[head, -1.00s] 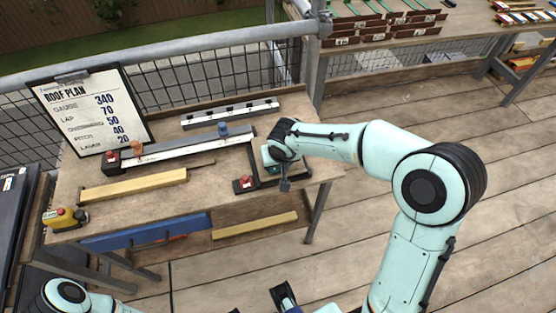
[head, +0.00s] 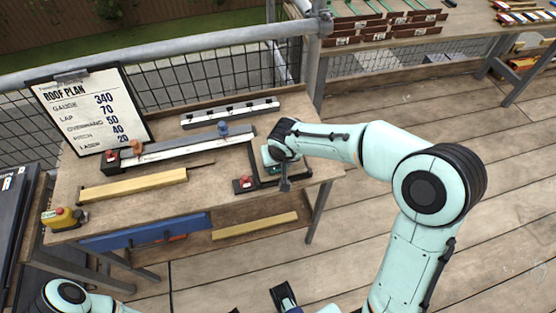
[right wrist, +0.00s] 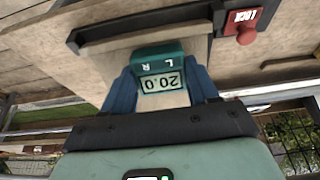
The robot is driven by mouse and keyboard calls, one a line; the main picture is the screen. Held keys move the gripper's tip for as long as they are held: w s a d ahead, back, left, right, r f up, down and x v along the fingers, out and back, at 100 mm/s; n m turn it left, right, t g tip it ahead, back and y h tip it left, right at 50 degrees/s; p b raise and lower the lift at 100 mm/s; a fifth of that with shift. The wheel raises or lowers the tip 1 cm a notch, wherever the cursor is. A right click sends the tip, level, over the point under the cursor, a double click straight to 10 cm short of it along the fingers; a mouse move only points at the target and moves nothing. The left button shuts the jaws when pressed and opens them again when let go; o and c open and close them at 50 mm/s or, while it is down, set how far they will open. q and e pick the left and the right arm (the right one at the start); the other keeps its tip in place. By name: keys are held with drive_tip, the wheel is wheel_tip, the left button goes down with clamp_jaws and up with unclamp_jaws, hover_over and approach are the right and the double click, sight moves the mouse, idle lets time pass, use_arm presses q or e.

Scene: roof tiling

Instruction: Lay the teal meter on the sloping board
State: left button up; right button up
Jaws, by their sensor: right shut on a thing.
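The teal meter (right wrist: 158,58) is between the blue fingers of my right gripper (right wrist: 163,92), with its display reading 20.0 upside down in the right wrist view. A bit of its teal side shows in the head view (head: 267,156). My right gripper (head: 283,170) is shut on it at the right end of the workbench. I cannot tell whether the meter touches the board. My left gripper does not show clearly.
A red lock knob (right wrist: 246,33) is beside the board. On the workbench (head: 215,187) are a long rail with a blue knob (head: 222,128), a yellow timber (head: 135,185) and a roof plan clipboard (head: 95,108). A metal railing (head: 190,50) runs behind.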

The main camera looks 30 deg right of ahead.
drive_tip(key=shift+s+f+b, duration=0.15)
drive_tip(key=shift+s+b, duration=0.15)
drive_tip(key=shift+b, duration=0.1)
drive_tip(key=o, duration=1)
drive_tip(key=shift+p+v, duration=1.6)
drive_tip(key=shift+v, duration=1.95)
drive_tip(key=shift+a, duration=0.1)
